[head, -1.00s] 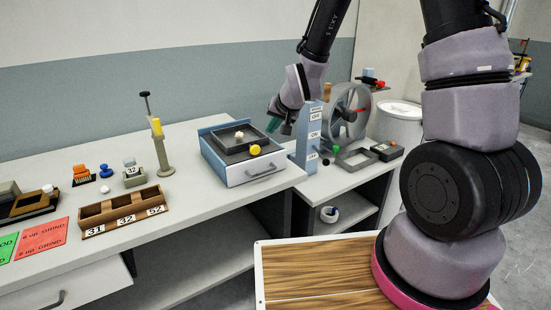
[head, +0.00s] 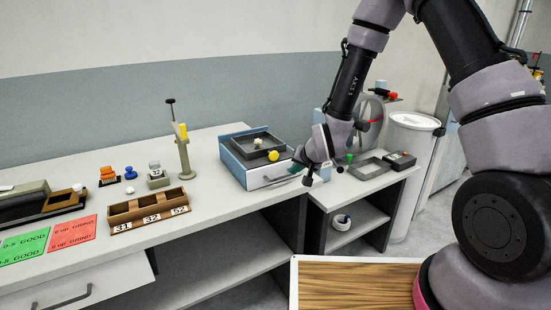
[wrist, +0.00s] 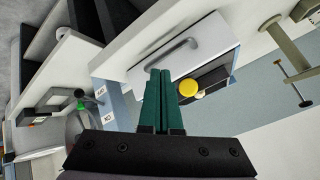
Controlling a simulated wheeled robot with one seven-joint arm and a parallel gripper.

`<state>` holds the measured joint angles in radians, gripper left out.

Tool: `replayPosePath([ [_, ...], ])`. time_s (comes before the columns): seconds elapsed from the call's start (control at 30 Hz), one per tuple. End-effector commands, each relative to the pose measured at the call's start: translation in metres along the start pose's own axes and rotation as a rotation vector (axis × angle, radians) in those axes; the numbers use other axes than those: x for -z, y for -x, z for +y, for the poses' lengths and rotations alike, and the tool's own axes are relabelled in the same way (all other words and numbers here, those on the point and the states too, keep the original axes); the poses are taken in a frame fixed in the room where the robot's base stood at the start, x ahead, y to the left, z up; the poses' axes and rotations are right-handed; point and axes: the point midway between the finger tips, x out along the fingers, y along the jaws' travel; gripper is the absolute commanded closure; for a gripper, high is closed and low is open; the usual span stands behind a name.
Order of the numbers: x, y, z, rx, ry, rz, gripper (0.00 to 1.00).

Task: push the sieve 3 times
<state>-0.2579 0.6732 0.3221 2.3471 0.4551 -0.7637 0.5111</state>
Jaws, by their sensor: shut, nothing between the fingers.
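The sieve (head: 245,146), a dark grey square tray with a yellow knob (head: 273,156) on its front, sits on top of a blue and white drawer box (head: 262,178). A small pale lump (head: 260,141) lies in it. In the wrist view, the yellow knob (wrist: 187,88) is just right of my gripper, with part of the dark sieve (wrist: 215,77) beyond. My gripper (head: 299,157) has green fingers, shut and empty, at the box's front right corner. In the wrist view its fingertips (wrist: 160,72) appear beside the knob, over the drawer front; I cannot tell whether they touch anything.
The drawer handle (head: 282,179) sticks out below the sieve. A hand pump (head: 182,145) and a wooden numbered tray (head: 149,210) stand to the left. A wheel device (head: 368,122) and a grey frame (head: 370,168) are on the right. The bench front between tray and box is clear.

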Motion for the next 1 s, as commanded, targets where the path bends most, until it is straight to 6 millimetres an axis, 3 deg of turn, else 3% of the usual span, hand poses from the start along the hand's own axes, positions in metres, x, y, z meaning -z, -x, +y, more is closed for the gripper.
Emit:
replayPosePath([
  [0.6,0.038,-0.052,-0.038,0.001,0.000,0.001,1.00],
  [1.0,0.043,-0.058,-0.043,0.000,0.000,0.000,1.00],
])
